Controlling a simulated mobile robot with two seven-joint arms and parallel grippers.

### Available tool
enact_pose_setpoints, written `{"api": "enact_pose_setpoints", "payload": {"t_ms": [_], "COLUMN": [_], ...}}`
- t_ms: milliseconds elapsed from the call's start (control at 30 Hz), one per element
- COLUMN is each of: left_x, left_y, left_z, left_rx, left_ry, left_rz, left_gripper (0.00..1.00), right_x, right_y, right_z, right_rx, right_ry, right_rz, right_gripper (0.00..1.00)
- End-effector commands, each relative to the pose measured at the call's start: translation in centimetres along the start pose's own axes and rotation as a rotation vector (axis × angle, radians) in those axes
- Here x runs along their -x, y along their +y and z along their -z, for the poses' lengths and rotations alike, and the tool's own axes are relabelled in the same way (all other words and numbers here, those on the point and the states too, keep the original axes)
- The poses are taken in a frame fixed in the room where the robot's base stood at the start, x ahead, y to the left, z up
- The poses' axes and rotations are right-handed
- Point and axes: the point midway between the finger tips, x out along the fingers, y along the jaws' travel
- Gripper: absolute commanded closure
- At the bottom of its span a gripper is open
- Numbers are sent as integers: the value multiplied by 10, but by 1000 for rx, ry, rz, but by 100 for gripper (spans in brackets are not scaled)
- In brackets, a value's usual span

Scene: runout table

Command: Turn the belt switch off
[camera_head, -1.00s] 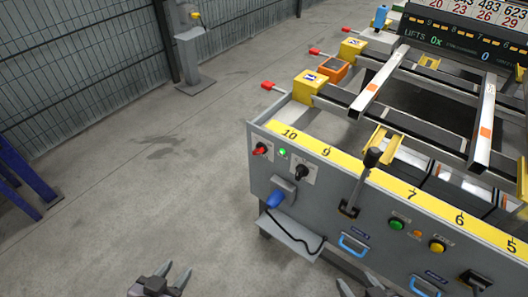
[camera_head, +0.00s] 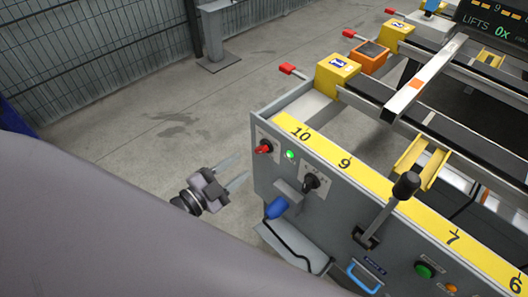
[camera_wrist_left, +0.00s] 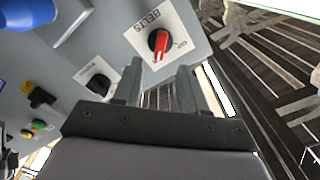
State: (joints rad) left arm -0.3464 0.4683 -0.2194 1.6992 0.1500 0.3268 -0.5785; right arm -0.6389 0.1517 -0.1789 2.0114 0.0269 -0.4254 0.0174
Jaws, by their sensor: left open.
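The belt switch (camera_head: 264,147) is a red-handled rotary knob on a white plate at the left end of the grey panel. In the left wrist view the switch (camera_wrist_left: 160,43) shows beside the word BELTS, its red handle lying along the knob's face. My left gripper (camera_head: 238,170) is open and empty, left of the switch and apart from it, its fingers pointing toward the panel. In the left wrist view the left gripper's fingers (camera_wrist_left: 160,68) flank the space below the switch. My right gripper is out of view.
A green lamp (camera_head: 290,154) is lit beside the switch. My own arm covers the lower left. Open floor (camera_head: 150,130) lies left of the table.

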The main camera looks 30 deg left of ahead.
Motion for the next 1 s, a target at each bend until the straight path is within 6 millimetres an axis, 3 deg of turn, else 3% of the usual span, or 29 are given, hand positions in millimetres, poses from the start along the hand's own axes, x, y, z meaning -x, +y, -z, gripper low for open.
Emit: {"api": "enact_pose_setpoints", "payload": {"t_ms": [500,900,1000], "left_x": [-59,-65,-64], "left_y": [0,0,0], "left_z": [1,1,1], "left_rx": [3,3,3], "left_ry": [0,-2,-1], "left_rz": [0,-1,-1], "left_gripper": [58,58,91], "right_x": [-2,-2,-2], "right_y": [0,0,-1], "right_z": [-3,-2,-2], "right_rx": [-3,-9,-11], "right_ry": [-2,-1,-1], "right_rz": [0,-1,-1], "right_gripper": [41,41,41]}}
